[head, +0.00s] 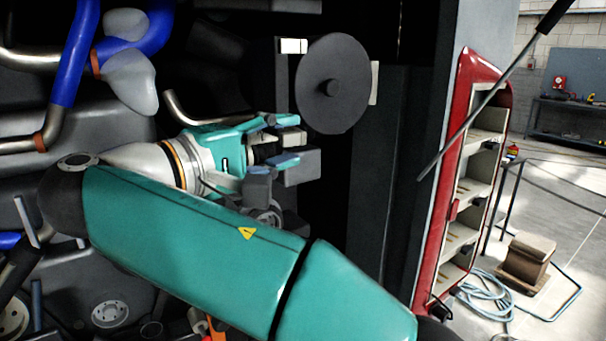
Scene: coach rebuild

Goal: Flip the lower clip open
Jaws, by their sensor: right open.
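My right gripper (299,151) is open, its two fingers pointing right, with a dark gap between them. It is just below and left of a dark grey round disc (332,85) with a small hub. I see nothing held between its fingers. A small pale block (292,46) shows at the disc's upper left, and a pale strip (374,83) shows at its right edge. I cannot tell whether either is a clip. I cannot make out the lower clip; it may be hidden behind my arm or gripper. My left gripper is not in view.
Blue pipes (75,52) and silver pipes run at the left. A dark upright panel (376,170) stands right of the gripper. A red-framed shelf unit (464,180) is further right, with a thin dark rod (490,95) slanting across it. A hose coil (484,298) lies on the floor.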

